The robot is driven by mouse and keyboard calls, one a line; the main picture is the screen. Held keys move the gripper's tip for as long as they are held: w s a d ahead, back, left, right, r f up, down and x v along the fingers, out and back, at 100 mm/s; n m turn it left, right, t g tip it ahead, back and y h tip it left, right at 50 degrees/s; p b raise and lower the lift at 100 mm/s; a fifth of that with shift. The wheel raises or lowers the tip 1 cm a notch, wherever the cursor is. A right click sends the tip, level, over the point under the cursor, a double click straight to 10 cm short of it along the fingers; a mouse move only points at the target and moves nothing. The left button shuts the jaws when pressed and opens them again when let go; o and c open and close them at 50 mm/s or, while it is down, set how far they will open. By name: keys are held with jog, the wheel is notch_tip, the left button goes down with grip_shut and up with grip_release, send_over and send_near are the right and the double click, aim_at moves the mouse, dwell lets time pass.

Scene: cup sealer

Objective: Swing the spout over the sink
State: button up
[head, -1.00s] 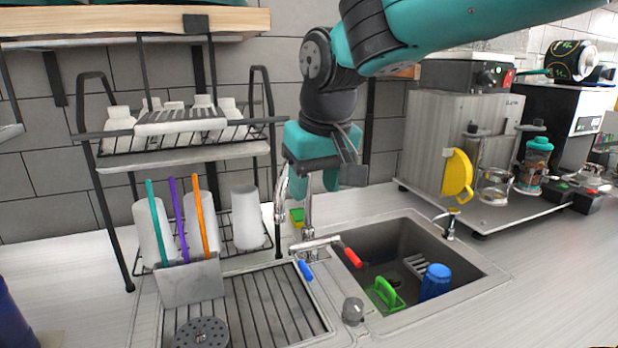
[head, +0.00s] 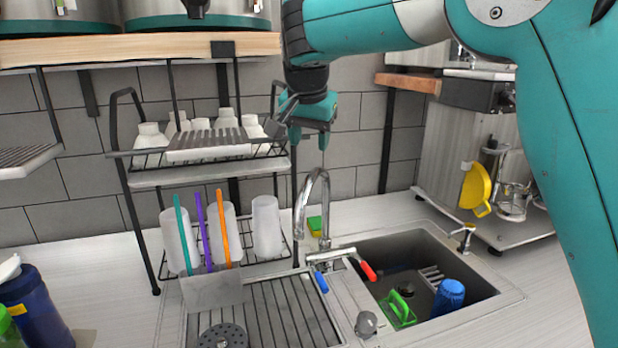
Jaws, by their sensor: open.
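The chrome faucet has a tall curved spout (head: 312,178), upright behind the sink. Its outlet end hangs to the left of its base, over the ribbed drainboard side rather than the basin. The sink basin (head: 505,290) lies to the right of the faucet. The faucet has a blue-tipped handle (head: 321,282) and a red-tipped handle (head: 368,271). My gripper (head: 309,138) is open and empty, pointing down above the top of the spout. It appears apart from the spout, though depth is hard to judge.
A blue cup (head: 447,298) and a green brush (head: 400,308) lie in the basin. A two-tier rack (head: 200,176) with white bottles and cups stands left of the faucet. A wooden shelf (head: 150,48) is above. A yellow-green sponge (head: 314,226) sits behind the faucet.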

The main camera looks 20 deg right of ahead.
aim_at(312, 175)
jog(key=p+x, duration=0.2)
jog(key=x, duration=0.9)
